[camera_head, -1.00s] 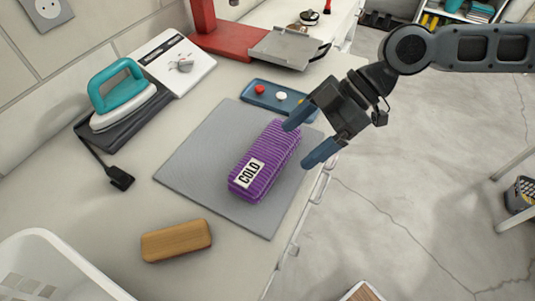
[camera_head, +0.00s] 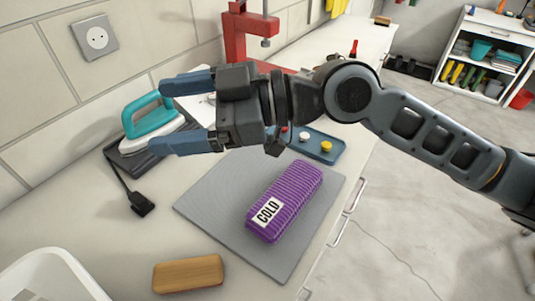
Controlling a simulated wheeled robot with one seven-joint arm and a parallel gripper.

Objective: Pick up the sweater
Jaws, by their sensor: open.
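A folded purple ribbed sweater (camera_head: 292,196) with a white label reading "COLD" lies on a flat grey mat (camera_head: 215,204) on the counter. My gripper (camera_head: 175,114) is open and empty. Its two blue fingers point left, in front of the teal iron in the picture. It is up and to the left of the sweater and apart from it. The sweater is fully in view.
A teal iron (camera_head: 152,121) on a dark stand is partly hidden behind my fingers. A blue tray (camera_head: 318,149) with small coloured pieces lies behind the mat. A wooden block (camera_head: 188,273) and a white basket (camera_head: 50,272) are in front. A red press (camera_head: 236,40) stands behind.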

